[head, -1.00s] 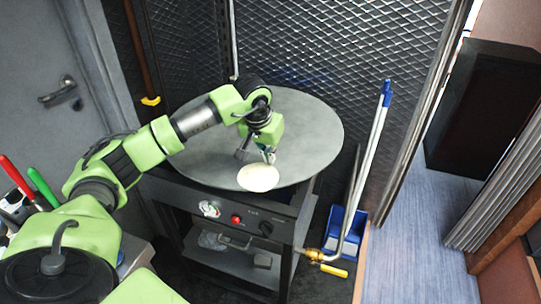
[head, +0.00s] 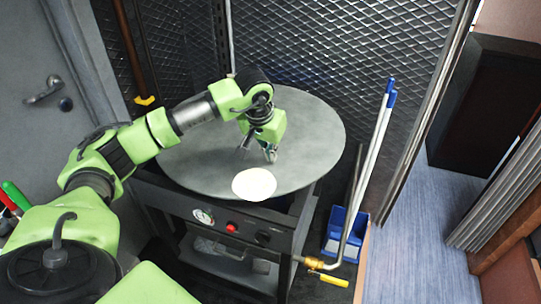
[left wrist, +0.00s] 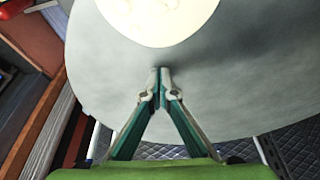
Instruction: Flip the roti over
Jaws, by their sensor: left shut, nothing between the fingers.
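The roti (head: 254,184) is a pale round disc lying flat at the front edge of the round grey griddle (head: 315,130). In the left wrist view the roti (left wrist: 160,18) shows at the top, cut off by the frame, with faint marks on its surface. My left gripper (head: 270,155) is over the griddle, just behind the roti. In the left wrist view its fingertips (left wrist: 160,72) are together with nothing between them, and a small gap of bare griddle lies between them and the roti. My right gripper is not in view.
The griddle sits on a dark stand with a gauge, a red button and a knob (head: 263,238). A blue bin (head: 345,235) and long-handled tools (head: 375,140) stand to the right. Metal mesh walls (head: 310,40) rise behind. Most of the griddle is bare.

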